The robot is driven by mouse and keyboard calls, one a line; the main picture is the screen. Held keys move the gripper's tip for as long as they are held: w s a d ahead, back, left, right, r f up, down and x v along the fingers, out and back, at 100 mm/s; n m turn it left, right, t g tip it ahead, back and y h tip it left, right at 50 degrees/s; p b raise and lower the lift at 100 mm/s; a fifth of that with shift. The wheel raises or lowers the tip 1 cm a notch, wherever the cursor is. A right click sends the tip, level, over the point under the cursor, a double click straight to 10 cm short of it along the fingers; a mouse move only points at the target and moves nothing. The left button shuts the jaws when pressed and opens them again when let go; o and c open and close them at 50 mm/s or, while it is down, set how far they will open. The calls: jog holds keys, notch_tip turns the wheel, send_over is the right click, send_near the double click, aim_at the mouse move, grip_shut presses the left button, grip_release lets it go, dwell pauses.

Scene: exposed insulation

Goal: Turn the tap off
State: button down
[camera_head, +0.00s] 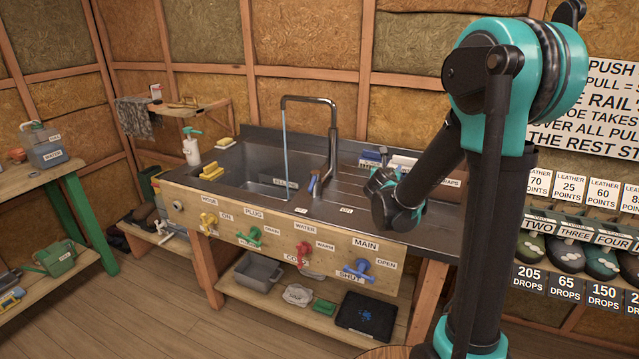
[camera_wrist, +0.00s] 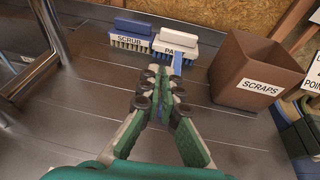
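The tall dark tap (camera_head: 331,130) stands at the back of the sink (camera_head: 240,165). A pale stream of water (camera_head: 285,140) falls from its spout into the basin. A small blue-topped lever (camera_head: 313,183) shows at the tap's foot. On the wooden front panel, a blue handle (camera_head: 357,269) sits under the MAIN label, between SHUT and OPEN. A red handle (camera_head: 303,253) sits near the WATER, COLD and WARM labels. My gripper (camera_head: 377,178) is above the right drainer, right of the tap and apart from the handles.
A yellow handle (camera_head: 209,222) and a green handle (camera_head: 249,237) are further left on the panel. Labelled brushes (camera_wrist: 175,42) and a brown SCRAPS box (camera_wrist: 255,72) stand on the drainer beyond my fingers. A soap bottle (camera_head: 192,148) stands at the sink's left. Floor before the bench is clear.

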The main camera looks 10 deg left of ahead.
aim_at(313, 182)
jog(key=w+a+r+n+t+y, duration=0.1)
jog(key=w+a+r+n+y, duration=0.3)
jog(key=y, duration=0.4)
jog(key=w+a+r+n+t+y, duration=0.1)
jog(key=w+a+n+y, duration=0.35)
jog(key=n+y, duration=0.2)
jog(key=s+f+n+g+y, duration=0.2)
jog(key=s+f+n+g, duration=0.1)
jog(key=s+g, duration=0.1)
jog(key=s+d+f+n+g+y, duration=0.1)
jog(key=s+f+n+g+y, duration=0.1)
jog(key=s+f+n+g, duration=0.1)
jog(key=s+f+n+g+y, duration=0.2)
jog(key=s+f+n+g, duration=0.1)
jog(key=g, duration=0.4)
jog(key=shift+s+d+f+n+g+y, duration=0.15)
jog(key=shift+s+f, duration=0.2)
jog(key=shift+s, duration=0.2)
jog(key=shift+s+f+n+g+y, duration=0.15)
jog(key=shift+s+f, duration=0.15)
jog(key=shift+s, duration=0.4)
jog(key=a, duration=0.9)
jog(key=w+a, duration=0.1)
jog(key=a, duration=0.4)
